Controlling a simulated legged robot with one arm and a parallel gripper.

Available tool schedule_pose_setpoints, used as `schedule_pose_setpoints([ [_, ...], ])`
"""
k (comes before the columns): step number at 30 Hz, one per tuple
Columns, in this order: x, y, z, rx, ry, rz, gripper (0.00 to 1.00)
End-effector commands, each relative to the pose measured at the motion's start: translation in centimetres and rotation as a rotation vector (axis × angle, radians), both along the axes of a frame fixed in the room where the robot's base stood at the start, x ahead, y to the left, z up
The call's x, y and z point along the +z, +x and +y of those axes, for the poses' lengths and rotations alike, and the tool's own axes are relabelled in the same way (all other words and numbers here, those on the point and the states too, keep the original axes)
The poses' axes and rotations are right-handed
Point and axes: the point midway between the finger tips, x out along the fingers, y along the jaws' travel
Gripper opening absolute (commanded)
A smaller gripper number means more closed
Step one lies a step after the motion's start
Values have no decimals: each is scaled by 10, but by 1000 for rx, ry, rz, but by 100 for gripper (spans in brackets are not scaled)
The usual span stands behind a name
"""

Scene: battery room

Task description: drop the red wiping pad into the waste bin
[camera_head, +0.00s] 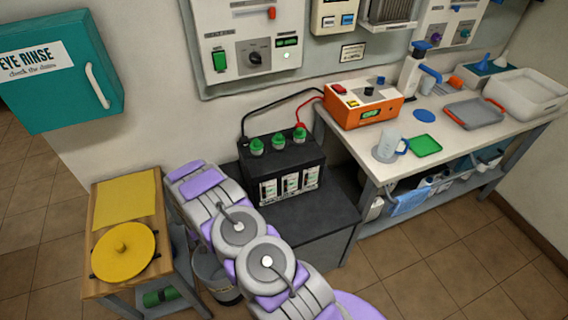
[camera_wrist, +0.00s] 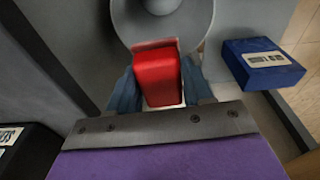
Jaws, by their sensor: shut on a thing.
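The red wiping pad (camera_wrist: 157,75) is a red block in the middle of the wrist view. My gripper (camera_wrist: 160,90) is shut on it, with one blue-grey finger on each side. In the wrist view a round grey vessel with a wide pale rim, which looks like the waste bin (camera_wrist: 126,22), lies beyond the pad. The pad overlaps its near rim in the picture; I cannot tell the height between them. In the head view a grey bin (camera_head: 205,268) stands on the floor, partly hidden by my arm. My gripper and the pad are hidden there.
A blue labelled box (camera_wrist: 262,62) lies right of the pad in the wrist view. A wooden stand (camera_head: 98,252) with a yellow lid (camera_head: 124,250) is left of the bin. A black battery (camera_head: 283,170) sits on a dark cabinet (camera_head: 325,215). A white bench (camera_head: 465,145) stands right.

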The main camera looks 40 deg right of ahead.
Motion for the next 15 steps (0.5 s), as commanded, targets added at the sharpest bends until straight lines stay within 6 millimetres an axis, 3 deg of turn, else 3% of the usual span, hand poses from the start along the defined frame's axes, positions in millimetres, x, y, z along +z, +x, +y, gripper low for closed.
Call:
schedule_pose_setpoints([
  [1,-18,-5,-1,-9,2,4,17],
  [6,-46,-10,-3,-29,9,1,17],
  [15,-64,-11,0,-34,6,-1,17],
])
